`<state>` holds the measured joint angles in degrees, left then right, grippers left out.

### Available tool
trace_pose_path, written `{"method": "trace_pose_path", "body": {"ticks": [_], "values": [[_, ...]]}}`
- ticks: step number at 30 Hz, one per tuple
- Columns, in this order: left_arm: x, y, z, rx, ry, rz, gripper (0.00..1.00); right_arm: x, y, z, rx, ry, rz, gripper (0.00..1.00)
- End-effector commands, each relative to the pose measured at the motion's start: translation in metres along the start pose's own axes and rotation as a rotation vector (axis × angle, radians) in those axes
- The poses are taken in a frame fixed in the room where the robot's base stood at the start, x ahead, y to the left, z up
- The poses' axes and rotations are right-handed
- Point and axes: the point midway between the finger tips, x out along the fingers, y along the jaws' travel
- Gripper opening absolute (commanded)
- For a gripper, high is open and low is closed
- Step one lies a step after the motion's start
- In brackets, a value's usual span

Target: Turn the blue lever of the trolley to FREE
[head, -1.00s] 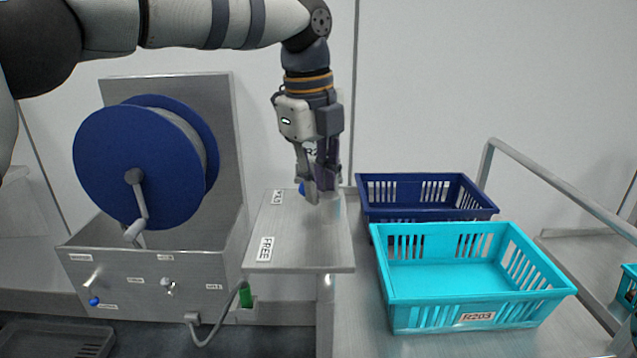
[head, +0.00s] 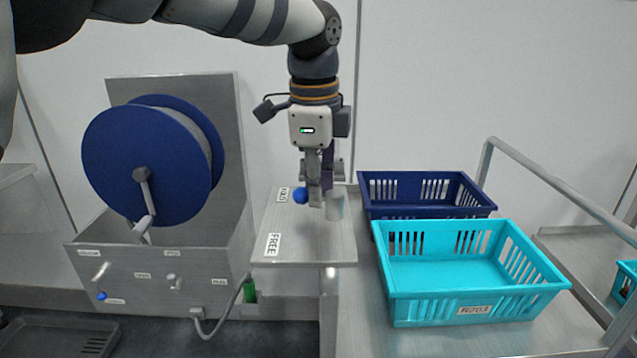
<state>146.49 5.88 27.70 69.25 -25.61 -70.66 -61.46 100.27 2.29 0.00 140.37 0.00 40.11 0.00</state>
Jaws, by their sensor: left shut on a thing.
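The blue lever shows its round blue knob (head: 300,196) beside the upper label, which seems to read HOLD (head: 283,194), on the grey top plate of the trolley (head: 305,240). A FREE label (head: 273,244) lies nearer the plate's front edge. A short grey cylinder (head: 335,206) stands to the right of the knob. My left gripper (head: 317,196) points down from above and is shut on the lever between knob and cylinder; its fingers hide most of the lever's arm. My right gripper is not in view.
A turquoise crate (head: 480,310) marked R203 and a dark blue crate (head: 425,178) stand to the right, beside a metal rail (head: 560,190).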

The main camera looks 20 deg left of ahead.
Motion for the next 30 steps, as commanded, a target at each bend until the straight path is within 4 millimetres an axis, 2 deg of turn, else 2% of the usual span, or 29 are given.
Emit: {"method": "trace_pose_path", "body": {"ticks": [18,30], "values": [[0.002,0.017,-0.007,-0.576,-0.07,0.013,0.0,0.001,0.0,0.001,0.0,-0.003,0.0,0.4],[0.001,0.021,-0.013,-0.904,-0.103,0.008,0.0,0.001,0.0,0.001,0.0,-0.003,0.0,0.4]]}}
